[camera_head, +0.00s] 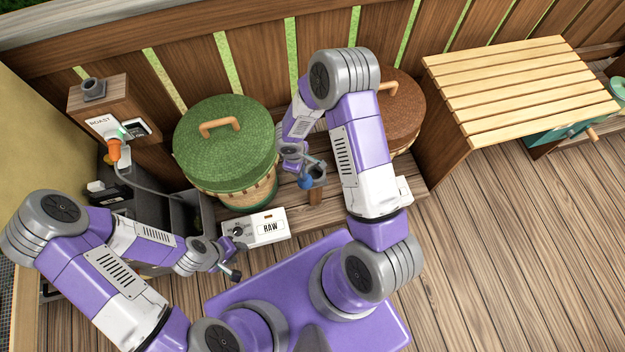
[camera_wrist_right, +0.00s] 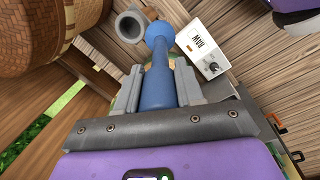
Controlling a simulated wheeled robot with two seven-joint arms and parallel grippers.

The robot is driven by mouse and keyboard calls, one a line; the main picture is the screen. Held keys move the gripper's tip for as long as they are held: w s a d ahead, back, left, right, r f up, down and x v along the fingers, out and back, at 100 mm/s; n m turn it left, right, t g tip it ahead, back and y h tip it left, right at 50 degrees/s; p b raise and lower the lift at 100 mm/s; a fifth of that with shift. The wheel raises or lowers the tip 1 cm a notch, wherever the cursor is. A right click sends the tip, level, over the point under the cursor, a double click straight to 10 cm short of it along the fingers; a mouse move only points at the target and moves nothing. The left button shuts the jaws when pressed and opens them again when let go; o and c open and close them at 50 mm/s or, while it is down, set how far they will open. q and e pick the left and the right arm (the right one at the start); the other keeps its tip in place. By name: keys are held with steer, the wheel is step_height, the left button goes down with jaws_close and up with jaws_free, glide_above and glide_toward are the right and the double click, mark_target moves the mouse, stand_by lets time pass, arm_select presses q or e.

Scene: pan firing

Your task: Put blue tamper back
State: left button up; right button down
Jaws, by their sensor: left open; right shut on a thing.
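The blue tamper (camera_wrist_right: 160,80) is between the fingers of my right gripper (camera_wrist_right: 161,74), which is shut on it. Its rounded blue end points away from the gripper. In the head view the tamper's blue end (camera_head: 306,182) shows beside a grey ring holder (camera_head: 317,171) on a short wooden post. The ring's opening (camera_wrist_right: 130,26) shows in the right wrist view, just left of the tamper's end. I cannot tell whether they touch. My right gripper (camera_head: 297,160) is partly hidden in the head view. My left gripper (camera_head: 234,262) is open and empty near the RAW box.
The white RAW box (camera_head: 268,227) with a dial lies on the wooden bench. A green-lidded basket (camera_head: 225,140) and a brown-lidded basket (camera_head: 402,105) stand behind. A wooden ROAST box (camera_head: 100,110) is at left. A slatted table (camera_head: 515,90) stands at right.

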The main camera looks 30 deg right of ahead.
steer(key=w+d+f+n+b, duration=0.3)
steer(key=d+n+b, duration=0.1)
steer(key=n, duration=0.4)
steer(key=w+d+f+n+y+b, duration=0.1)
steer(key=w+d+f+n+b, duration=0.2)
steer(key=d+n, duration=0.3)
steer(key=shift+w+f+n+b, duration=0.35)
steer(key=shift+w+n+b, duration=0.15)
steer(key=shift+w+n, duration=0.35)
steer(key=shift+s, duration=0.1)
steer(key=shift+f, duration=0.1)
step_height(320, 180, down, 9)
steer(key=b, duration=0.3)
steer(key=shift+f, duration=0.2)
steer(key=c, duration=1)
jaws_free()
steer(key=shift+a, duration=0.1)
steer(key=shift+o, duration=1.4)
